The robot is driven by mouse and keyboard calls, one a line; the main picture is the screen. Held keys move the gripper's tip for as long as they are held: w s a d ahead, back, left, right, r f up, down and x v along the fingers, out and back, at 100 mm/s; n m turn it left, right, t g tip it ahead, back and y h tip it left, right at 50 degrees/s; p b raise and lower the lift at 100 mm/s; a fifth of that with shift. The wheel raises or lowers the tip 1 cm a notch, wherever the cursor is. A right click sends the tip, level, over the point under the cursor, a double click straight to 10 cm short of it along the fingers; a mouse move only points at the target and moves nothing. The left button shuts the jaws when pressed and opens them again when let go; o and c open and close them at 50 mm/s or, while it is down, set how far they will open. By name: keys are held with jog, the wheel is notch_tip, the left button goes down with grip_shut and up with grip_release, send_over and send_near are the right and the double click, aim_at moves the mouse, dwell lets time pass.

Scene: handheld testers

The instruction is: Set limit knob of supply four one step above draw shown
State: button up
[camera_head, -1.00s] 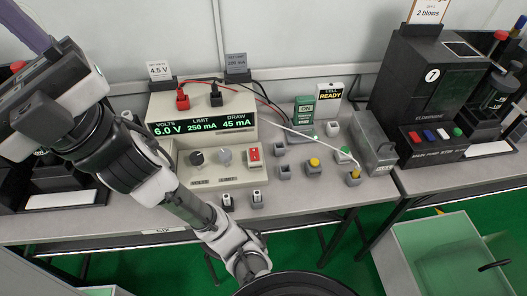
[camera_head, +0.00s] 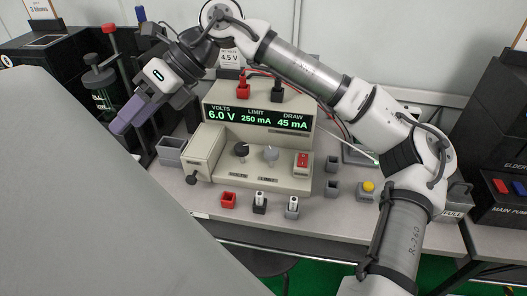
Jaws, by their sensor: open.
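A beige power supply (camera_head: 213,144) stands on the bench in mid-picture. Its display (camera_head: 258,118) reads 6.0 V, limit 250 mA, draw 45 mA. Below it are a black knob (camera_head: 240,150) and a grey knob (camera_head: 270,153); the grey one is on the right, and the small labels under them are too blurred to read surely. A red switch (camera_head: 302,162) sits right of the knobs. No number four can be read on it. My gripper (camera_head: 125,122), with purple fingers, hangs left of the supply, open and empty, apart from the knobs.
Red (camera_head: 243,87) and black (camera_head: 278,92) plugs stand on top of the supply, before a 4.5 V card (camera_head: 229,57). A red block (camera_head: 228,199) and white switches stand in front. A large grey surface (camera_head: 90,200) covers the lower left.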

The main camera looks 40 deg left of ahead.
jog(key=w+d+f+m+t+h+b, duration=0.15)
jog(key=w+f+t, duration=0.35)
jog(key=w, duration=0.6)
jog(key=m+t+h+b, duration=0.2)
jog(key=m+t+h, duration=0.1)
jog(key=m+t, duration=0.15)
send_over(272, 151)
jog(key=shift+n+t+y, duration=0.25)
jog(key=shift+n, duration=0.15)
notch_tip(272, 151, down, 13)
jog(key=shift+r+b, duration=0.1)
jog(key=shift+b, duration=0.45)
jog(key=c, duration=1)
